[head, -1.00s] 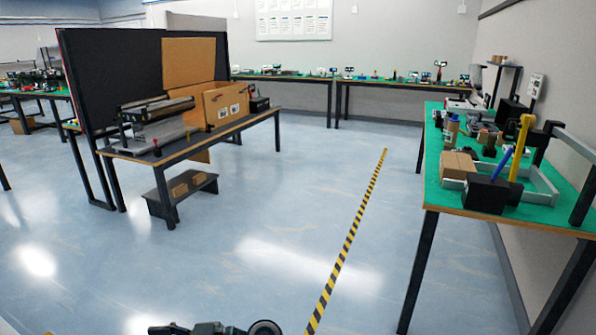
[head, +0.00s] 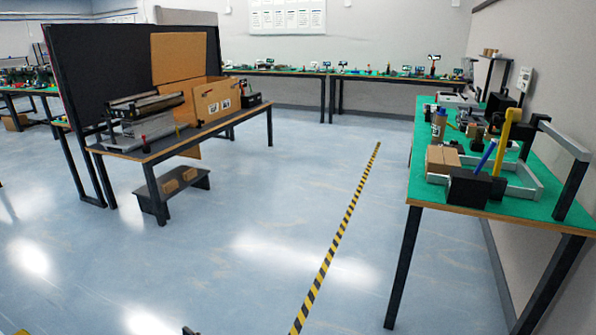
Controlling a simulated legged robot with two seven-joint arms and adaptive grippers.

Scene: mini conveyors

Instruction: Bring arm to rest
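Only a tiny dark tip of what looks like my own arm or gripper (head: 190,331) shows at the bottom edge of the head view, left of the striped floor line. Its fingers cannot be made out. No other part of either arm is in view, so I cannot see whether anything is held.
A green-topped table (head: 567,204) with boxes and tools stands at the right. A dark table (head: 140,155) with a conveyor (head: 147,115) and an open cardboard box (head: 212,100) stands at the left. A yellow-black floor line (head: 335,240) crosses clear blue floor between them.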

